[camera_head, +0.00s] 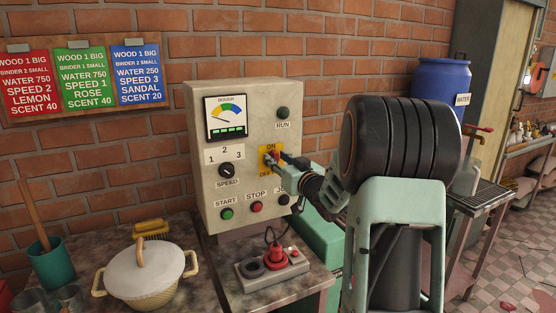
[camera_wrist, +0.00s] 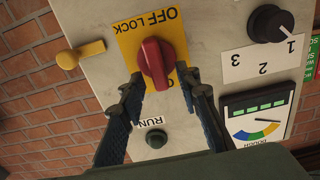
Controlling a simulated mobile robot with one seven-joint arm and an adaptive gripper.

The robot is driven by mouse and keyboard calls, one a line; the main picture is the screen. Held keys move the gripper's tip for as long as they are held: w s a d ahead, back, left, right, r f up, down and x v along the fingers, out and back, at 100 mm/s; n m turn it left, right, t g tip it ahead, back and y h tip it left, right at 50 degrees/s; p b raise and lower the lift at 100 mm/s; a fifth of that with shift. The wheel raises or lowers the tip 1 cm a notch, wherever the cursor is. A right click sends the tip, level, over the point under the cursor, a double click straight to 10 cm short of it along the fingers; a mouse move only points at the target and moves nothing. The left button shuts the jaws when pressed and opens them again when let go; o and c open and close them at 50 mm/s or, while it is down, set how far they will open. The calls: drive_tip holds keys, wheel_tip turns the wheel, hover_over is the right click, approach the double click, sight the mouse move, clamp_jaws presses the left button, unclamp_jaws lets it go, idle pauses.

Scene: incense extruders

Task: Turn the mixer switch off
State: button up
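The mixer switch is a red rotary knob (camera_wrist: 153,63) on a yellow plate (camera_wrist: 128,38) of the beige control box (camera_head: 195,150). In the wrist view, which is upside down, the knob stands nearly upright in the picture. In the head view, the ON label shows above the knob and my gripper (camera_head: 274,160) covers part of the plate. My gripper (camera_wrist: 161,75) is open, its two fingertips on either side of the knob; whether they touch it I cannot tell.
A RUN button (camera_wrist: 156,138), speed dial (camera_head: 227,170) and gauge (camera_head: 226,117) are on the same face. START (camera_head: 227,213) and STOP (camera_head: 257,207) buttons sit below.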

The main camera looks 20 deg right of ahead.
clamp_jaws()
drive_tip(key=shift+f+b, duration=0.1)
drive_tip(key=shift+b, duration=0.25)
drive_tip(key=shift+a+f+n+b, duration=0.25)
drive_tip(key=shift+n+b, duration=2.7)
drive_tip(key=shift+b, duration=0.2)
drive_tip(key=shift+a+f+n+b, duration=0.25)
drive_tip(key=shift+a+n+b, duration=0.05)
drive_tip(key=shift+n+b, duration=2.8)
drive_tip(key=shift+a+f+n+b, duration=0.25)
drive_tip(key=shift+n+b, duration=2.6)
drive_tip(key=shift+b, duration=0.4)
unclamp_jaws()
